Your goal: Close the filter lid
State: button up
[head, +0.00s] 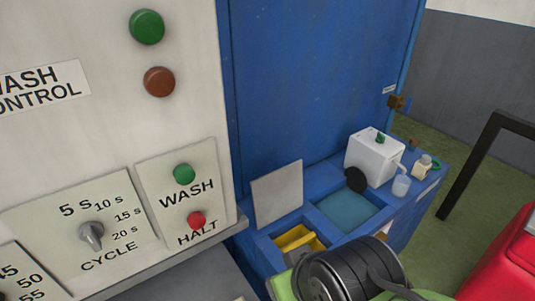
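The filter lid, a flat light-grey panel (278,193), stands raised at the back left of the blue bench. In front of it is an open compartment with a yellow piece (298,239) inside. My arm's black and green link fills the bottom centre and hides the front of the bench and part of the compartment's near side. My gripper's fingers do not show, so I cannot see whether they are open or touching anything.
Right of the compartment is a blue-green basin (345,211). A white control panel (110,130) with knobs and buttons is close on the left. A dark rail (477,155) stands right.

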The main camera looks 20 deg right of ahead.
aim_at(276, 193)
jog(key=z, duration=1.4)
jog(key=k+l+u, duration=0.2)
jog(key=l+u, duration=0.15)
jog(key=k+l+u, duration=0.3)
jog(key=i+l+u, duration=0.1)
jog(key=l+u, duration=0.35)
jog(key=l, duration=0.15)
jog(key=l+u, duration=0.45)
jog(key=k+l+u, duration=0.1)
jog(key=l+u, duration=0.35)
jog(key=l, duration=0.25)
jog(key=i+l+u, duration=0.15)
jog(key=l+u, duration=0.3)
jog(key=l, duration=0.15)
jog(key=l+u, duration=0.45)
jog(key=l, duration=0.2)
jog(key=l+u, duration=0.45)
jog(key=l, duration=0.2)
